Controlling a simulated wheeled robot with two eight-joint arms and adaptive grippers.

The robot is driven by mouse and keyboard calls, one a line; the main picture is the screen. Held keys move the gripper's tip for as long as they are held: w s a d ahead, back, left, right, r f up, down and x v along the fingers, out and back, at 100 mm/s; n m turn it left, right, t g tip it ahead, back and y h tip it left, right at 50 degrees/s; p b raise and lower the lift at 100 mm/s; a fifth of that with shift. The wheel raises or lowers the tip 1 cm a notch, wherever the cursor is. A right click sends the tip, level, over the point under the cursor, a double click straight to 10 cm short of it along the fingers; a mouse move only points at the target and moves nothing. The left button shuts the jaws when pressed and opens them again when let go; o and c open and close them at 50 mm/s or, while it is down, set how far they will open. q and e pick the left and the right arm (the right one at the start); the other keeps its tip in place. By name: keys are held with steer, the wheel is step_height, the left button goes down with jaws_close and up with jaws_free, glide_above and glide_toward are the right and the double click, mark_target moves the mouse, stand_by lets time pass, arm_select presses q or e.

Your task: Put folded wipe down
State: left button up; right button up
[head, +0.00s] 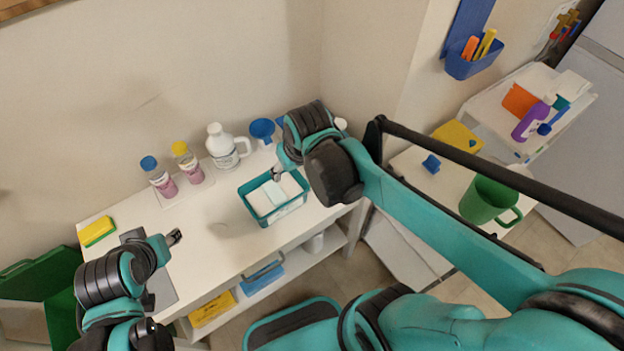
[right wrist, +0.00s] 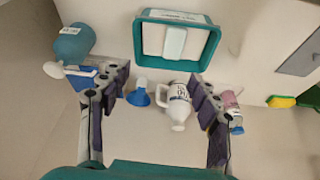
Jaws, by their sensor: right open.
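The folded wipe (head: 274,192) is a small pale strip. It lies on top of white cloths inside a teal tray (head: 291,209) on the white counter. In the right wrist view the wipe (right wrist: 174,42) lies across the white stack in the tray (right wrist: 213,46). My right gripper (head: 279,170) is above the back of the tray, partly hidden by its own arm. In the right wrist view its two fingers (right wrist: 160,86) are wide apart with nothing between them. My left gripper (head: 175,238) is over the counter's left part, away from the tray; its jaw opening is unclear.
A white jug (head: 222,146), a blue-capped bottle (head: 158,176) and a yellow-capped bottle (head: 187,162) stand behind and left of the tray. A yellow sponge (head: 96,231) lies at the left end. A green pitcher (head: 484,200) stands right. The counter's middle is clear.

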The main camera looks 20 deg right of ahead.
steer(key=s+d+r+m+t, duration=0.1)
steer(key=s+d+t, duration=0.2)
steer(key=s, duration=0.4)
steer(key=shift+d+r, duration=0.15)
steer(key=shift+r, duration=0.2)
step_height(320, 180, down, 5)
steer(key=b, duration=0.5)
stand_by(0.4)
